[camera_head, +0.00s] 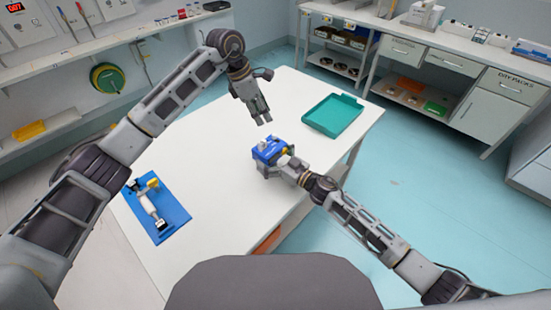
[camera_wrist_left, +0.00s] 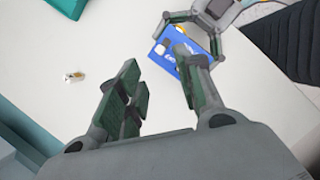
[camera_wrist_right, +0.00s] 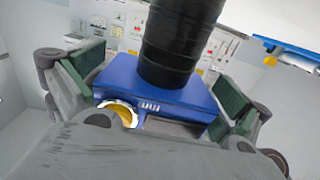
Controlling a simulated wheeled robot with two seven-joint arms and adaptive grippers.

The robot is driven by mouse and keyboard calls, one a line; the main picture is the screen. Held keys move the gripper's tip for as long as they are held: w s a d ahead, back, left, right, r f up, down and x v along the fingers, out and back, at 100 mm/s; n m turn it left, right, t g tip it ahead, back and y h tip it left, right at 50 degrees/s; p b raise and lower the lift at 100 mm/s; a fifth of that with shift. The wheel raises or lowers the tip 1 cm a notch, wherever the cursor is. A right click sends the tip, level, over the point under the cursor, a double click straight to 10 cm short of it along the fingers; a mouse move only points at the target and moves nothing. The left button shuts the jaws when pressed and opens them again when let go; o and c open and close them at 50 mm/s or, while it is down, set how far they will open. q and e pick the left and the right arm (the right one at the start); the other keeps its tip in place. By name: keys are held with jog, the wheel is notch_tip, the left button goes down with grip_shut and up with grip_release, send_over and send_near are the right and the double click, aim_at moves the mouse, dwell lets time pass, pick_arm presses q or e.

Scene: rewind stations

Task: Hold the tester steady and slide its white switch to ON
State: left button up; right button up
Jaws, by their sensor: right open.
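The tester is a blue box (camera_head: 264,157) on the white table, with a yellow part and a pale piece on top. It also shows in the left wrist view (camera_wrist_left: 196,66). My right gripper (camera_head: 279,158) is open around the tester, one finger on each side; in the right wrist view the blue body (camera_wrist_right: 180,98) lies between the fingers, and contact is unclear. My left gripper (camera_head: 263,116) is open and empty, above the table beyond the tester. A dark ribbed cylinder (camera_wrist_right: 178,45) hides part of the tester.
A teal tray (camera_head: 333,115) lies at the table's back right. A blue board (camera_head: 158,212) with a white and yellow tool lies at the left. A small pale item (camera_wrist_left: 75,77) sits on the table. The table between the tester and the board is clear.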

jog(key=shift+a, duration=0.1)
jog(key=c, duration=0.9)
pick_arm(q)
jog(key=shift+d, duration=0.1)
jog(key=c, duration=0.7)
jog(key=shift+d+m, duration=0.15)
jog(key=shift+m, duration=0.15)
grip_shut()
jog(key=shift+w+d+r+m+t+y, duration=0.15)
jog(key=shift+w+m+t+y, duration=0.3)
jog(key=shift+m+y, duration=0.95)
jog(key=shift+w+d+r+m+t+y, duration=0.15)
jog(key=shift+w+m+y, duration=0.6)
jog(key=shift+m, duration=1.1)
jog(key=shift+w+d+r+m+t+y, duration=0.1)
jog(key=shift+w+r+m+t+y, duration=0.25)
jog(key=shift+m+y, duration=1.1)
